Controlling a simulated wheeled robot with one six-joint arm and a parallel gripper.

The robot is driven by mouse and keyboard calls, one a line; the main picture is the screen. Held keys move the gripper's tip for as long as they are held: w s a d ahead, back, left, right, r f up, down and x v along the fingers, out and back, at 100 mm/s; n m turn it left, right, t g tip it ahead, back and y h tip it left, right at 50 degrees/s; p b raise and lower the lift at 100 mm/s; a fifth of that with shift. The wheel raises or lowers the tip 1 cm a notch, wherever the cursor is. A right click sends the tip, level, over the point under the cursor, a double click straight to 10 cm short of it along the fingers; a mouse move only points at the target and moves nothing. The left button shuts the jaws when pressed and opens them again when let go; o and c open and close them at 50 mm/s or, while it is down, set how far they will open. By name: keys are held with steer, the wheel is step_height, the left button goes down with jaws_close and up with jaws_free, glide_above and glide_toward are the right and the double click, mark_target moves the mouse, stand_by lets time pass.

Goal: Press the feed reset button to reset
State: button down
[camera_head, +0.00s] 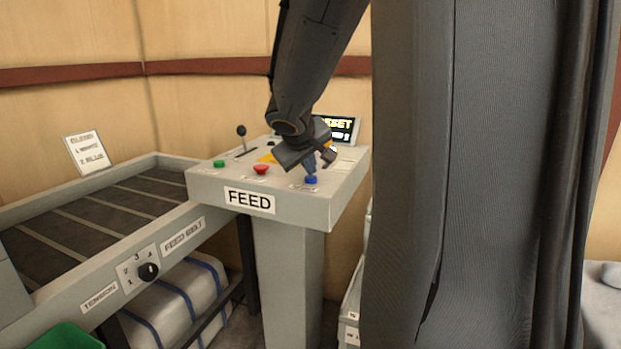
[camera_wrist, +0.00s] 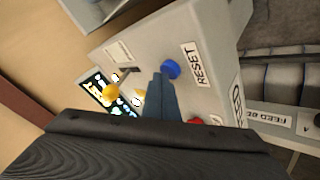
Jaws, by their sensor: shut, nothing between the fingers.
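The feed console (camera_head: 215,183) is a grey box on a post with a FEED label on its front. A blue button (camera_head: 311,180) sits at its front right. In the wrist view the blue button (camera_wrist: 170,69) has a RESET label (camera_wrist: 196,64) beside it. My gripper (camera_head: 311,172) is shut and empty, pointing down just above or at the blue button. In the wrist view my gripper's fingertips (camera_wrist: 160,77) are right beside the button; I cannot tell whether they touch it. A red button (camera_head: 261,169) and a green button (camera_head: 219,163) are farther left.
A black-knobbed lever (camera_head: 241,132) and a lit screen (camera_head: 342,128), partly hidden by my arm, are at the console's back. The feed belt (camera_head: 90,220) lies left, with a tension knob (camera_head: 148,271). A green bin (camera_head: 68,337) is at lower left.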

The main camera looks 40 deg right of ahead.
mark_target(310, 179)
steer(key=shift+f, duration=0.2)
steer(key=shift+r, duration=0.1)
stand_by(0.4)
steer(key=shift+r+p, duration=0.45)
steer(key=shift+r, duration=0.4)
step_height(310, 179, up, 5)
steer(key=p, duration=0.3)
steer(key=shift+p, duration=0.4)
stand_by(0.4)
